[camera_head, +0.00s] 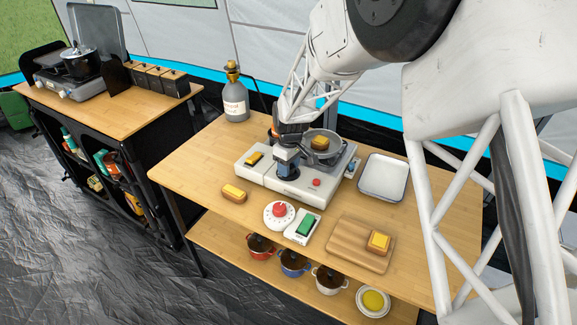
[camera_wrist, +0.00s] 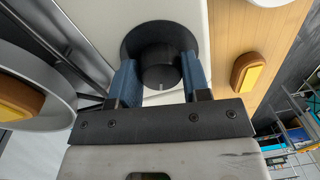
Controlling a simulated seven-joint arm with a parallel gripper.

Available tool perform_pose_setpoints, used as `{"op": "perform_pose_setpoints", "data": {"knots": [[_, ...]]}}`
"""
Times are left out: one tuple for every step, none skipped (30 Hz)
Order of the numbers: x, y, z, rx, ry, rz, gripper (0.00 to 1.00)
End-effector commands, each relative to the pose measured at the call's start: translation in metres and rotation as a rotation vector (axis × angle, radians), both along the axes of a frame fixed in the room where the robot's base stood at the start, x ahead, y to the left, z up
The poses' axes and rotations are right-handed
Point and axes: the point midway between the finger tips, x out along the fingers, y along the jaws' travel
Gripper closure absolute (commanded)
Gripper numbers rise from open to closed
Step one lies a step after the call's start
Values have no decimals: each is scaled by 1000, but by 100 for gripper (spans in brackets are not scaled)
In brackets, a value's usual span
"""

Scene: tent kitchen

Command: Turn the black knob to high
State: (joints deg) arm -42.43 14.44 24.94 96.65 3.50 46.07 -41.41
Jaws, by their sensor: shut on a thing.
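The black knob (camera_wrist: 158,66) sits on a wide dark round base on the front of the white stove (camera_head: 253,176). A short white mark shows on the knob at its lower edge in the wrist view. My gripper (camera_wrist: 160,82) has its two blue fingers on either side of the knob and is shut on it. In the head view, my gripper (camera_head: 286,166) is over the stove's front, and it hides the knob there.
A pan (camera_head: 334,155) with food is on the stove, close beside my gripper. A red button (camera_head: 316,182) is on the stove's front. A red dial (camera_head: 279,210), green switch (camera_head: 305,227), tray (camera_head: 382,180), board (camera_head: 346,253) and gas bottle (camera_head: 236,105) surround it.

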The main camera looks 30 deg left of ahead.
Motion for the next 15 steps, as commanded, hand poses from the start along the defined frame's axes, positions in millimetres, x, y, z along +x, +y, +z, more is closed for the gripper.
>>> {"op": "perform_pose_setpoints", "data": {"knots": [[0, 0, 0, 0, 1, 0, 80], [0, 0, 0, 0, 0, -1, 80], [0, 0, 0, 0, 1, -1, 80], [0, 0, 0, 0, 1, -1, 80], [0, 0, 0, 0, 1, -1, 80], [0, 0, 0, 0, 1, -1, 52], [0, 0, 0, 0, 0, -1, 48], [0, 0, 0, 0, 0, -1, 43], [0, 0, 0, 0, 0, -1, 37], [0, 0, 0, 0, 0, -1, 32], [0, 0, 0, 0, 0, -1, 31], [0, 0, 0, 0, 0, -1, 31], [0, 0, 0, 0, 0, -1, 31], [0, 0, 0, 0, 0, -1, 31], [0, 0, 0, 0, 0, -1, 31]]}}
